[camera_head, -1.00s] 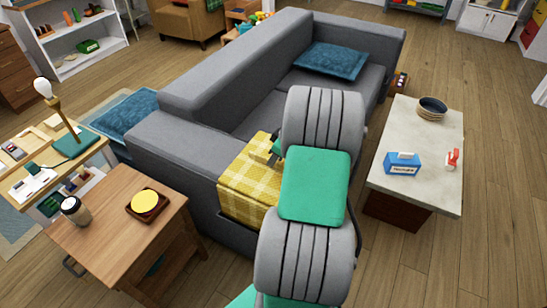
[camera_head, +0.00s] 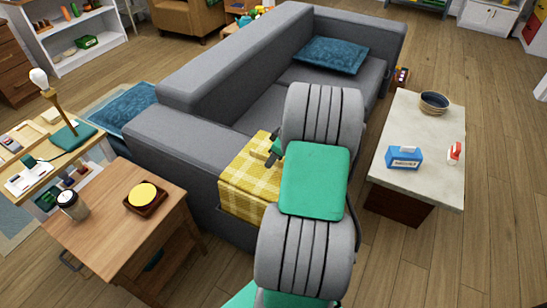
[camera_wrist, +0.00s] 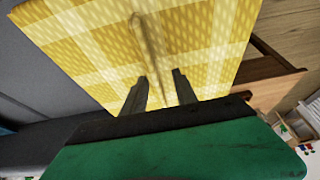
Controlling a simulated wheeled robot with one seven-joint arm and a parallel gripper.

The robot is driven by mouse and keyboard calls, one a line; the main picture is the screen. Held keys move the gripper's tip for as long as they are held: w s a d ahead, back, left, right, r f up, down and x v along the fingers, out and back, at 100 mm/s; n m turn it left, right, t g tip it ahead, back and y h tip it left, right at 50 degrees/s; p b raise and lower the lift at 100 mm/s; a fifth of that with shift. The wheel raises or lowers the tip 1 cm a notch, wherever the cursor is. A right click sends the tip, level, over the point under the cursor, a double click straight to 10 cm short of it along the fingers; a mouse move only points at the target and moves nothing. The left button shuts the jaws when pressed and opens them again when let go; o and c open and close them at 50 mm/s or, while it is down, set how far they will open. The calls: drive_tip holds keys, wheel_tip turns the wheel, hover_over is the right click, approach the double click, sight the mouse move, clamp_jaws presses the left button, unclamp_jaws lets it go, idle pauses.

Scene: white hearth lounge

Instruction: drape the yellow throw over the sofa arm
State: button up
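The yellow checked throw (camera_head: 245,194) lies over the near end of the grey sofa arm (camera_head: 185,150), with part hanging down its front. My gripper (camera_head: 270,157) is close over the throw's top, partly hidden by my arm. In the wrist view the throw (camera_wrist: 95,45) fills much of the picture, with a raised fold running along it. My gripper's fingers (camera_wrist: 160,76) stand apart, one on each side of this fold, with a gap visible between them. Whether they touch the cloth is hard to tell. The throw's right part is hidden behind my arm.
A wooden side table (camera_head: 115,225) with a cup (camera_head: 72,204) and a yellow-topped item stands left of the sofa arm. A stone-topped coffee table (camera_head: 420,185) with a bowl and tissue box stands to the right. Bare floor lies between sofa and coffee table.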

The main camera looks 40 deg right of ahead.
drive_tip(key=v, duration=0.8)
drive_tip(key=shift+p, duration=0.3)
wheel_tip(320, 180, up, 8)
drive_tip(key=p, duration=0.5)
